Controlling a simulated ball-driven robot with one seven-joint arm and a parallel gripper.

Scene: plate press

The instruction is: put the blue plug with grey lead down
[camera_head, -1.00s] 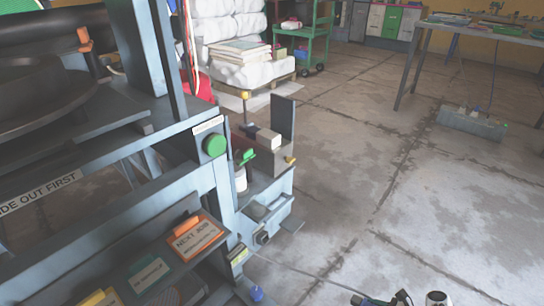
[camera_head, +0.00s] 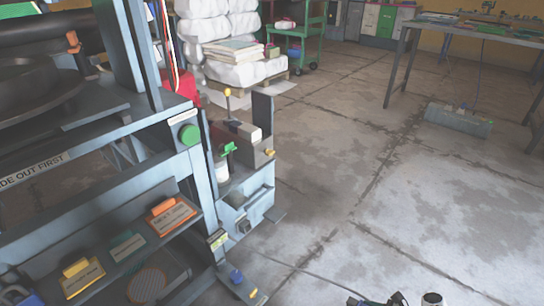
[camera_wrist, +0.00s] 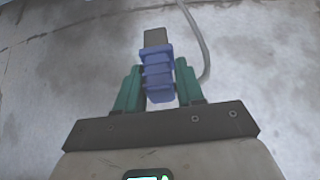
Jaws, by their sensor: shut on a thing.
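In the wrist view my gripper (camera_wrist: 158,72) has its two green fingers closed on the sides of the blue plug (camera_wrist: 158,80). The plug is ribbed, with a grey-brown block-like end (camera_wrist: 155,37) pointing away from me. In the head view only dark parts of my arm show at the bottom edge, and the held plug cannot be made out there.
The blue-grey press frame (camera_head: 95,143) with its shelf of labelled plates (camera_head: 172,217) fills the left. A small blue piece (camera_head: 236,276) sits on its low foot.

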